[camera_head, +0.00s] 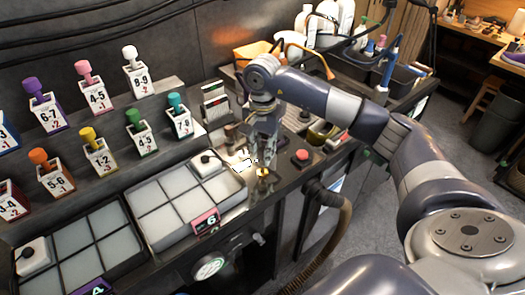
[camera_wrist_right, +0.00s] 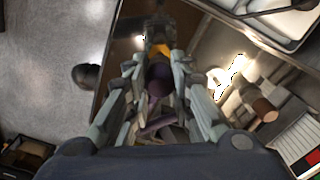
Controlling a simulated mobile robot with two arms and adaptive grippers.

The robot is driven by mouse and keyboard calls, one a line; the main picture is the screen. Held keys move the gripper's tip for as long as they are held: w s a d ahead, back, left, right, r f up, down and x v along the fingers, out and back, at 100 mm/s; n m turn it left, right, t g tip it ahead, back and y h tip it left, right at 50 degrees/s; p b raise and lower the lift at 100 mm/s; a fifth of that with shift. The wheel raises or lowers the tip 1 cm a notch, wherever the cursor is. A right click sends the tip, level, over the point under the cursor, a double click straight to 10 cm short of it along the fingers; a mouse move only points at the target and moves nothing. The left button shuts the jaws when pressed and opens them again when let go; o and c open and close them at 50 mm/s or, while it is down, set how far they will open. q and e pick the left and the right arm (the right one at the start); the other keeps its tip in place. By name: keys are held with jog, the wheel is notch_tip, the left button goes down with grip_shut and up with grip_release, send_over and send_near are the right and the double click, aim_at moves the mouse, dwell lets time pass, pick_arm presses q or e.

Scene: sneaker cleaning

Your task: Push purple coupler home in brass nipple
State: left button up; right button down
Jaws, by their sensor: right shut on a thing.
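My right gripper (camera_head: 262,147) points down at the bench's front edge, just above a small brass piece (camera_head: 263,172) that looks like the nipple. In the right wrist view my right gripper (camera_wrist_right: 159,64) is shut on a dark purple rounded thing (camera_wrist_right: 158,84), which looks like the purple coupler. A yellow-brass bit (camera_wrist_right: 162,50) shows just beyond the fingertips. The fingers hide the coupler in the head view. I cannot tell whether coupler and nipple touch or how deep they sit. My left gripper is not in view.
Left of the gripper is a gridded tray (camera_head: 185,220) with a "6" tag. Numbered holders with coloured knobs (camera_head: 97,150) line the stepped shelf. A red button (camera_head: 302,155) stands right of the gripper. A brown hose (camera_head: 338,230) hangs off the bench front.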

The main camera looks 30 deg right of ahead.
aim_at(262, 160)
jog(key=shift+f+b, duration=1.55)
jog(key=shift+f, duration=0.25)
jog(key=c, duration=1.3)
grip_release()
jog(key=shift+c, duration=0.2)
jog(key=shift+r, duration=0.15)
notch_tip(262, 160, up, 12)
jog(key=shift+f, duration=0.1)
